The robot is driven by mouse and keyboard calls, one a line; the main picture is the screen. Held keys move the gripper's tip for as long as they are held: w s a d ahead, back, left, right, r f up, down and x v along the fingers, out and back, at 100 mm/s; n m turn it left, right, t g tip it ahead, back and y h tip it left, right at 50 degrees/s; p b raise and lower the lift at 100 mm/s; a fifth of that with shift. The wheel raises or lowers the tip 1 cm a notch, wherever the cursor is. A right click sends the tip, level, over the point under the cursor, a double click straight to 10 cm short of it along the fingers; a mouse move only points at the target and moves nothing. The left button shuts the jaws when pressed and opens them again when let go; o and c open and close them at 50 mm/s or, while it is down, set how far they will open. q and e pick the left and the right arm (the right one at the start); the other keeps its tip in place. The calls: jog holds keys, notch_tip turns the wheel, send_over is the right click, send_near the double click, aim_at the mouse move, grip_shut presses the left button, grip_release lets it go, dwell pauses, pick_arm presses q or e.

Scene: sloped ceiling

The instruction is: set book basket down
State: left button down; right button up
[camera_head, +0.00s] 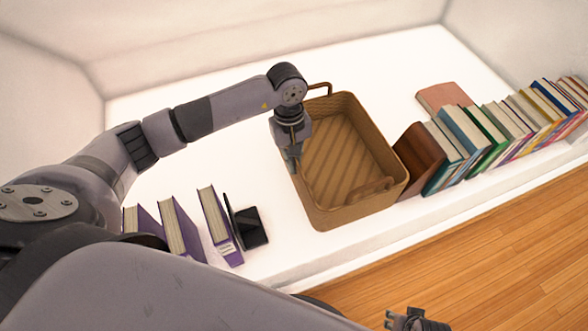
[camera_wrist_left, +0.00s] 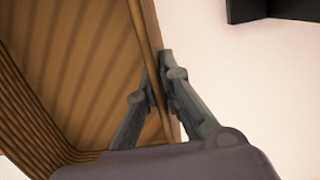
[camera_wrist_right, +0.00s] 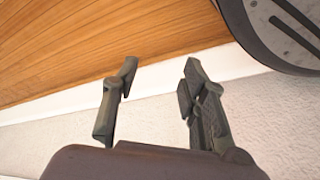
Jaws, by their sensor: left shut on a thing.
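The book basket (camera_head: 345,214) is brown, woven and empty, with a loop handle at each short end. It stands on the white surface (camera_head: 270,255), or very close to it; I cannot tell if there is a gap. My left gripper (camera_head: 294,163) is shut on the basket's left long rim, and the left wrist view shows one finger (camera_wrist_left: 158,85) on each side of the basket wall (camera_wrist_left: 150,40). My right gripper (camera_wrist_right: 158,78) is open and empty, over the floor's edge. It also shows at the bottom of the head view (camera_head: 405,318).
A brown wooden block or bookend (camera_head: 420,160) and a row of books (camera_head: 490,135) stand close to the basket's right side. Purple books (camera_head: 180,230) and a black bookend (camera_head: 248,228) stand to its left. The wooden floor (camera_head: 490,260) lies in front.

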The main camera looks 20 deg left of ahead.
pick_arm(q)
notch_tip(320, 180, down, 4)
jog(key=shift+f+b, duration=0.15)
jog(key=shift+b, duration=0.15)
pick_arm(e)
jog(key=shift+w+r, duration=0.25)
jog(key=shift+r, duration=0.8)
pick_arm(q)
jog(key=shift+f, duration=0.1)
jog(key=c, duration=2.2)
grip_release()
jog(key=o, duration=0.4)
pick_arm(e)
jog(key=shift+r, duration=0.2)
pick_arm(q)
jog(key=shift+r, duration=0.2)
pick_arm(e)
jog(key=shift+f, duration=0.1)
pick_arm(q)
jog(key=r, duration=0.7)
jog(key=a+r+p, duration=0.1)
jog(key=r, duration=0.3)
jog(key=shift+w+a+r, duration=0.1)
jog(key=shift+w+r, duration=0.25)
jog(key=shift+w, duration=0.05)
pick_arm(e)
jog(key=f, duration=0.2)
jog(key=s+f, duration=0.1)
jog(key=f, duration=0.1)
jog(key=shift+s, duration=0.15)
